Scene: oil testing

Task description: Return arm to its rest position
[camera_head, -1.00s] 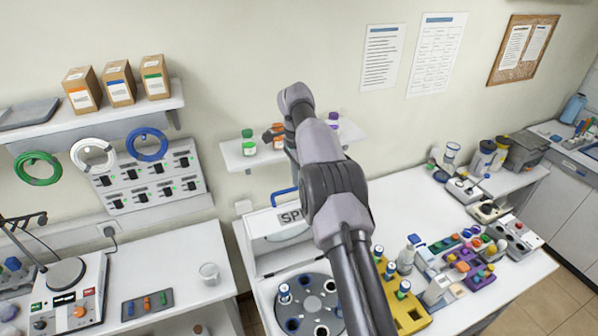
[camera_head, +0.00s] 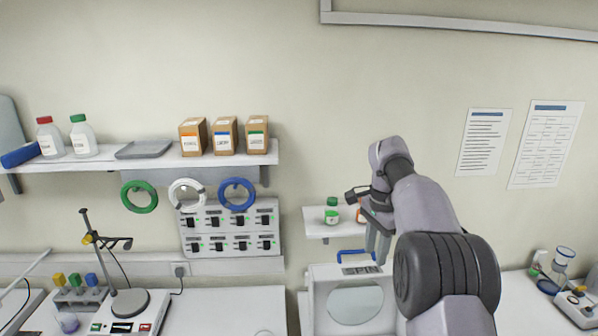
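My arm rises from the bottom right in the head view and bends over near the small wall shelf. My gripper (camera_head: 378,252) hangs from its end with the fingers pointing down, in front of the wall and above the white cabinet (camera_head: 322,298). I see no object at the fingertips. The fingers are small and seen at an angle, so I cannot tell whether they are open or shut. My arm hides part of the small shelf and the right side of the cabinet.
The small shelf (camera_head: 316,227) with a green-capped bottle (camera_head: 331,212) and an orange one is close beside my gripper. A long shelf (camera_head: 262,157) with boxes and bottles is at the left. The wall above my arm is clear.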

